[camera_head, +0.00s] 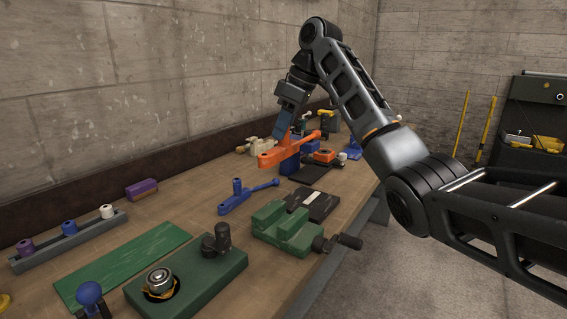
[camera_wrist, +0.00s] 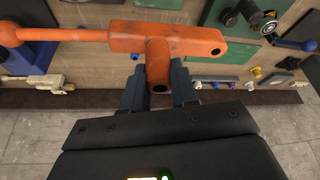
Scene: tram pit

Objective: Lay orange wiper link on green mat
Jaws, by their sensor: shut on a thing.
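The orange wiper link (camera_head: 272,157) is a long bar with a thick end and a short stub. My gripper (camera_head: 280,132) is shut on the link's stub; the wrist view shows the jaws (camera_wrist: 158,82) on both sides of it. The link (camera_wrist: 185,38) lies across in front of the jaws, its thin arm running left in the wrist view. It is near a blue block (camera_head: 290,167); I cannot tell whether they touch. The green mat (camera_head: 125,262) lies flat and bare on the bench at the front left, well away from the gripper.
A blue link (camera_head: 245,197) and a green vise (camera_head: 285,228) are on the bench between link and mat. A green block with a bearing and dark knob (camera_head: 190,280) stands beside the mat. A grey rail with spools (camera_head: 70,240) and a purple block (camera_head: 141,188) lie behind.

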